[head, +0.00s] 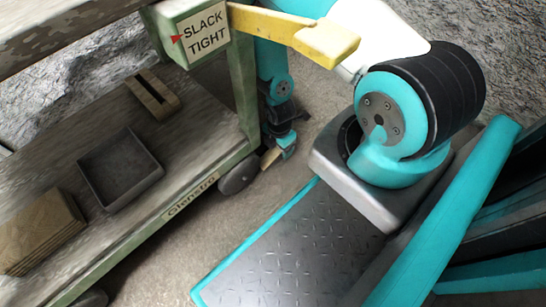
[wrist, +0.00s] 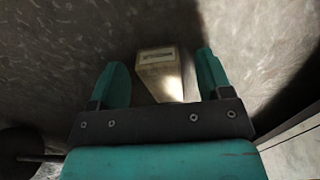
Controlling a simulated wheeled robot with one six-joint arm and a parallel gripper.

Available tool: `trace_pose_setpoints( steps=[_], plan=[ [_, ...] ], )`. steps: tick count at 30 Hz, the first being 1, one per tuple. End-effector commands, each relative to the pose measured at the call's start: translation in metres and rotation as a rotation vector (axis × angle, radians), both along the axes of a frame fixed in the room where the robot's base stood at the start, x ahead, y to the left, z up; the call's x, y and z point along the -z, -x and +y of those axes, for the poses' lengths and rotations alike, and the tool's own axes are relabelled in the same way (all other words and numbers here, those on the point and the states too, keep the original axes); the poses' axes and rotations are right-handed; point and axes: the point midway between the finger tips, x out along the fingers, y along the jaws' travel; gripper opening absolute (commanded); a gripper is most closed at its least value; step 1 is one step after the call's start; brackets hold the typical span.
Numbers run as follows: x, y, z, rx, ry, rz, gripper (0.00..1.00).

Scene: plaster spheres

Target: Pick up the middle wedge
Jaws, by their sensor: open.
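A pale wooden block, seemingly a wedge (wrist: 160,75), lies on the floor in the wrist view, with a small dark-lettered plate on its far end. My gripper (wrist: 162,60) is open, one teal finger on each side of the block, with a gap on both sides. The block's near end is hidden by the gripper's dark crossbar. In the head view my gripper (head: 284,149) is low by the trolley's wheel, with a small pale wooden piece (head: 268,159) beside it. I cannot tell whether it is the middle wedge; no other wedge shows clearly.
A trolley (head: 206,197) with a caster wheel (head: 239,174) stands close to my gripper. Its lower shelf holds a dark tray (head: 118,170), a slotted wooden block (head: 153,94) and stacked wood (head: 40,230). A yellow lever (head: 290,32) beside a SLACK/TIGHT sign (head: 203,33) juts out above.

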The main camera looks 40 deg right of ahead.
Motion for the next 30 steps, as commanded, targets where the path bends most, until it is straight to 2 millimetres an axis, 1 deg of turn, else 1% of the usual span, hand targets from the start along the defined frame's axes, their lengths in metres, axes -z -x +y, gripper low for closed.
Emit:
trace_pose_setpoints(
  steps=[1,8,9,11,12,15,23,30],
  plan=[
    [0.009,0.000,0.000,0.000,0.000,0.000,0.72],
    [0.007,0.000,0.000,0.000,0.000,-0.001,0.72],
    [0.007,0.000,0.000,0.000,0.000,-0.001,0.63],
    [0.007,0.000,0.000,0.000,0.000,-0.001,0.49],
    [0.007,0.000,0.000,0.000,0.000,-0.001,0.40],
    [0.007,0.000,0.000,0.000,0.000,-0.001,0.19],
    [0.007,0.000,0.000,0.000,0.000,-0.001,0.19],
    [-0.001,0.000,-0.003,0.000,0.000,0.000,0.19]
  ],
)
